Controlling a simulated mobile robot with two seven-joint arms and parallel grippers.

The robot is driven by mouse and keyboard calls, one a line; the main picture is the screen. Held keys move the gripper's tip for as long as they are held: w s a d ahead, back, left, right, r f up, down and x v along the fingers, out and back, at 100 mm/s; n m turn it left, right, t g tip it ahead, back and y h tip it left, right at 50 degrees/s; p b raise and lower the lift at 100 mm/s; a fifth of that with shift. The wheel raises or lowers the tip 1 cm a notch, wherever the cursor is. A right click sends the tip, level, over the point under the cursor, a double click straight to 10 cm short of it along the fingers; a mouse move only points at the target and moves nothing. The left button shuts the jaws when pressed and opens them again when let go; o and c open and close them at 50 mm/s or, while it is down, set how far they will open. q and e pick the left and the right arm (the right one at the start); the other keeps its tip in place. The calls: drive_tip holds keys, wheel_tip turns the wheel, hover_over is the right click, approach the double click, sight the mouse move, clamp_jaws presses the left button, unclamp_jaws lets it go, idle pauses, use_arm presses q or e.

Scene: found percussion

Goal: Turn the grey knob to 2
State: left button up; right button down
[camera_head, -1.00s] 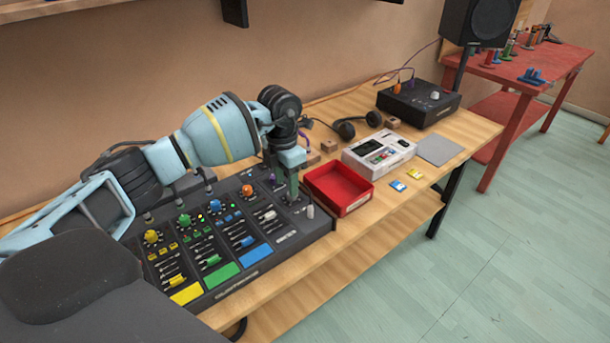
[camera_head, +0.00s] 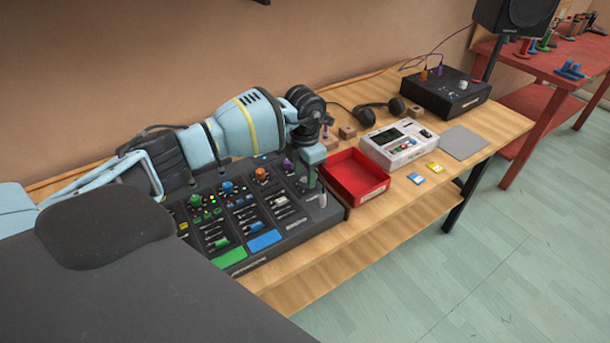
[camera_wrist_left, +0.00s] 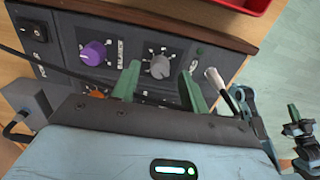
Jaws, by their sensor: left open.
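The grey knob (camera_wrist_left: 159,67) sits on the dark mixer panel (camera_wrist_left: 66,28), with tick marks around it, in the left wrist view. I cannot read its setting. My left gripper (camera_wrist_left: 159,79) is open, with one green finger on each side of the knob; I cannot tell whether they touch it. In the head view the left gripper (camera_head: 310,172) points down over the right end of the mixer (camera_head: 236,270), largely hiding the knob.
A purple knob (camera_wrist_left: 95,53) is beside the grey knob; a white-capped lever (camera_wrist_left: 213,77) is on the other side. A red tray (camera_head: 357,193) stands right of the mixer. Beyond are a white device (camera_head: 398,148), headphones (camera_head: 372,112) and a black box (camera_head: 440,102) with a pale knob.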

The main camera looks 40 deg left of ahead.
use_arm(q)
drive_tip(key=shift+f, duration=0.7)
use_arm(e)
drive_tip(key=shift+w, duration=0.1)
use_arm(q)
clamp_jaws()
